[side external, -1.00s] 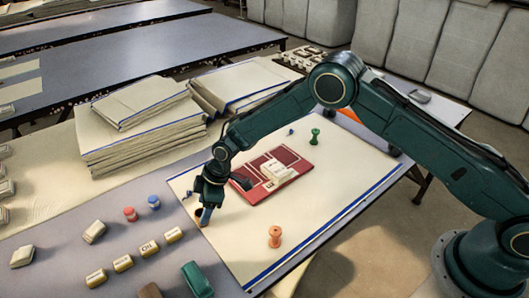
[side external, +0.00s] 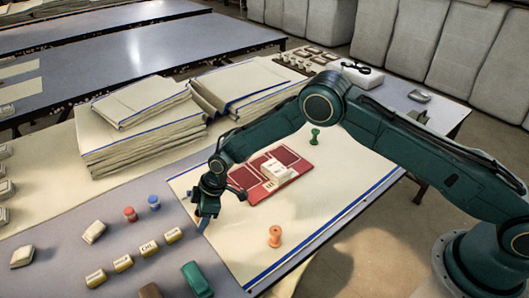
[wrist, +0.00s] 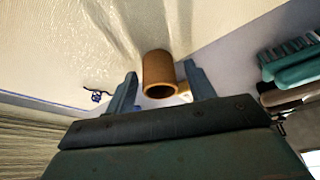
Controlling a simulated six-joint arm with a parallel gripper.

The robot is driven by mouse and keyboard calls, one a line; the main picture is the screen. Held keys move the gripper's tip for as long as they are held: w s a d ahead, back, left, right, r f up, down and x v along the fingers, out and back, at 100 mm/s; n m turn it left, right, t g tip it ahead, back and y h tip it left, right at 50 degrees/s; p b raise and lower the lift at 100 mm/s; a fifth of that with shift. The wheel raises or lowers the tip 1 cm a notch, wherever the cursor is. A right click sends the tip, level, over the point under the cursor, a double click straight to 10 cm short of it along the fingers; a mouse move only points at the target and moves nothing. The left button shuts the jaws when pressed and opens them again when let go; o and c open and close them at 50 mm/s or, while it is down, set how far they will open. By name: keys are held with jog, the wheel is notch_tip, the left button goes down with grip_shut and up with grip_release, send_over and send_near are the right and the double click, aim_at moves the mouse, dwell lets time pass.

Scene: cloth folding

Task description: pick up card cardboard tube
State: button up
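The cardboard tube (wrist: 158,70) is a short brown hollow cylinder with its open end facing the wrist camera. In the wrist view it sits between and slightly beyond the two fingertips of my gripper (wrist: 161,82), with a visible gap on each side. My gripper is open.
A red board (side external: 272,178) with a white block lies right of my gripper. Labelled blocks (side external: 149,248) and a green brush (side external: 197,279) lie at front left. Folded cloth stacks (side external: 140,135) rise behind.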

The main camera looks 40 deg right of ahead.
jog(key=c, duration=0.8)
jog(key=shift+r, duration=0.1)
notch_tip(320, 180, up, 20)
jog(key=shift+f, duration=0.1)
dwell(0.6)
